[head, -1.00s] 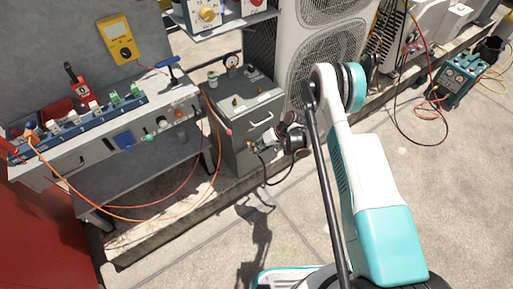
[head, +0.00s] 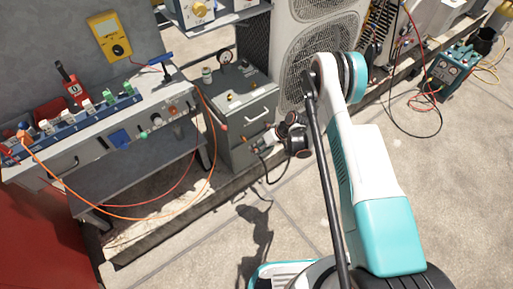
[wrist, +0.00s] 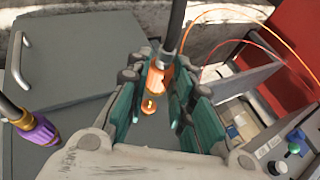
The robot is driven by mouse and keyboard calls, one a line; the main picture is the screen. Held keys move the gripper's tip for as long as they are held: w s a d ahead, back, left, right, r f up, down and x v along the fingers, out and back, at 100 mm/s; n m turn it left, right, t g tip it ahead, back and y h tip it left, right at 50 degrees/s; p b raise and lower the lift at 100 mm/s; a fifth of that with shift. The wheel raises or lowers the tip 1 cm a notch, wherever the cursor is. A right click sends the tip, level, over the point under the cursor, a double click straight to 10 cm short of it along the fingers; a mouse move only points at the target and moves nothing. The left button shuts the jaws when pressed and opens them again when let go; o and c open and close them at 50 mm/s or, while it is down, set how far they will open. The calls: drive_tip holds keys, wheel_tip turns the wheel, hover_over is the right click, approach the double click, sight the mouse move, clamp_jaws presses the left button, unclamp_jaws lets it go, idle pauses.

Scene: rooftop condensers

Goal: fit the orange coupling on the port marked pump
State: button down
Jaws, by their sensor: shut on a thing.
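My gripper (wrist: 160,98) is shut on the orange coupling (wrist: 155,79), which sits between its green pads in the wrist view. A black hose runs up from the coupling. A small brass piece (wrist: 148,106) shows just below it; I cannot tell whether it is the coupling's tip or a separate fitting. In the head view my gripper (head: 268,143) is low in front of the grey cabinet (head: 240,142), and the coupling cannot be made out there. No marking reading pump is legible, so I cannot tell which port it is.
A purple coupling (wrist: 36,128) on a black hose is at the wrist view's left. A workbench (head: 95,165) with a blue rail (head: 75,122) and orange hoses stands left of the cabinet. A condenser (head: 318,60) stands behind.

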drive_tip(key=shift+s, duration=0.1)
drive_tip(key=c, duration=1.9)
unclamp_jaws()
drive_tip(key=shift+c, duration=0.2)
clamp_jaws()
drive_tip(key=w+d+r+m+g+h, duration=0.1)
drive_tip(key=w+r+m, duration=0.1)
drive_tip(key=r+m, duration=0.45)
drive_tip(key=w+d+r+m+h, duration=0.1)
drive_tip(key=w+r+m, duration=0.15)
drive_tip(key=r, duration=0.65)
drive_tip(key=w+a+r+m+t+y+p, duration=0.1)
drive_tip(key=w+a+r+m+t+y, duration=0.25)
drive_tip(key=a+r+m, duration=0.4)
drive_tip(key=w+a+r+m+t+y+p, duration=0.1)
drive_tip(key=w+a+r+m+t+y, duration=0.3)
drive_tip(key=r+m, duration=0.6)
drive_tip(key=shift+w+d+f+m+g+h+b, duration=0.1)
drive_tip(key=shift+f+m+g+b, duration=0.2)
drive_tip(key=shift+f, duration=0.85)
drive_tip(key=shift+w+d+f+m+g+h+b, duration=0.15)
drive_tip(key=shift+f+m+b, duration=0.25)
drive_tip(key=shift+f, duration=0.75)
drive_tip(key=shift+w+f+m+g+h+b, duration=0.1)
drive_tip(key=shift+f+m+g+b, duration=0.25)
drive_tip(key=shift+f, duration=0.8)
